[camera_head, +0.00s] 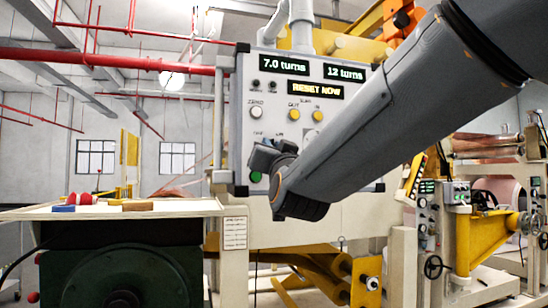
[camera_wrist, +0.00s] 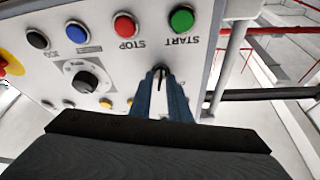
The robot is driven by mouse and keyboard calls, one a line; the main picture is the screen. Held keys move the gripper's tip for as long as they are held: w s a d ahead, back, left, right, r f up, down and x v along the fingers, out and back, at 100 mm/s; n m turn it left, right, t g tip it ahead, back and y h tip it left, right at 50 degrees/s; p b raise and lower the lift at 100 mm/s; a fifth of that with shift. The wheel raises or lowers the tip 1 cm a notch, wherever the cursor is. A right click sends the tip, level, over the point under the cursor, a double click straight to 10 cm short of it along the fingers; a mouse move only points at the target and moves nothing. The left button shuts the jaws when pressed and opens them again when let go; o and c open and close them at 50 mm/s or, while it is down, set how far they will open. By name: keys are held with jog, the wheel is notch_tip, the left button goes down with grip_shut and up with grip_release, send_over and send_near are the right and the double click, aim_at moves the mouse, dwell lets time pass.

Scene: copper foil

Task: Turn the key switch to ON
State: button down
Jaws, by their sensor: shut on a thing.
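The key switch (camera_wrist: 160,72) is on the pale control panel, which the wrist view shows upside down. Only a small dark part of it shows between the fingertips, near the red STOP and green START buttons. My gripper (camera_wrist: 160,78) is shut on it, its two blue-grey fingers pointing at the panel. The key looks in line with the fingers; its position marks are hidden or too small to read. In the head view my gripper (camera_head: 268,160) is at the panel's lower left, and my arm hides the key switch and much of the panel.
The control panel (camera_head: 244,110) has displays reading "7.0 turns", "12 turns" and "RESET NOW". The STOP button (camera_wrist: 125,25), START button (camera_wrist: 181,18) and a black rotary knob (camera_wrist: 86,82) are close to my fingers. A table (camera_head: 190,207) with small blocks stands at left.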

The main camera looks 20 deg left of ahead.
jog(key=shift+a+m+h+b, duration=0.15)
jog(key=shift+m+h, duration=0.25)
jog(key=shift+m, duration=0.6)
jog(key=shift+m+h+b, duration=0.15)
jog(key=shift+m+h, duration=0.25)
jog(key=shift+m, duration=0.9)
jog(key=c, duration=2)
grip_release()
jog(key=shift+s, duration=0.15)
jog(key=b+v, duration=0.1)
jog(key=v, duration=0.6)
jog(key=shift+s+b, duration=0.3)
jog(key=shift+b, duration=0.05)
jog(key=shift+f, duration=0.15)
